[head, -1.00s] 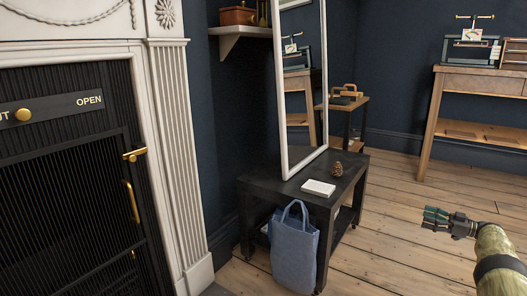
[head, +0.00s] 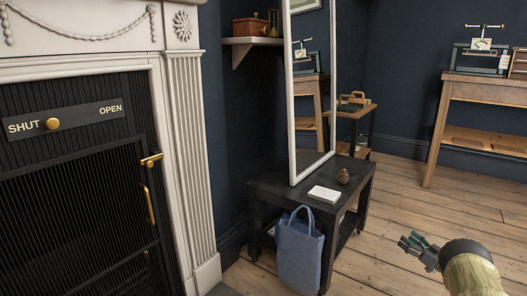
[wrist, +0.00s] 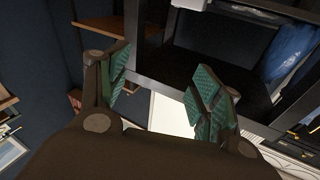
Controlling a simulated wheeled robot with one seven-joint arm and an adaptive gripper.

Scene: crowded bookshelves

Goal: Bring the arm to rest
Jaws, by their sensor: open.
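My gripper (head: 417,243) is at the lower right of the head view, over the bare wooden floor and apart from the black table. In the wrist view my gripper (wrist: 165,90) shows its two green-padded fingers spread apart with nothing held between them. My arm, in a yellowish-green sleeve with a dark band, enters from the lower right corner of the head view.
A low black table (head: 269,191) holds a leaning white-framed mirror (head: 291,100), a white block (head: 324,194) and a pinecone (head: 343,176). A blue bag (head: 299,257) hangs at its front. A fireplace (head: 75,190) stands left, a wooden workbench (head: 490,92) back right. Floor between is clear.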

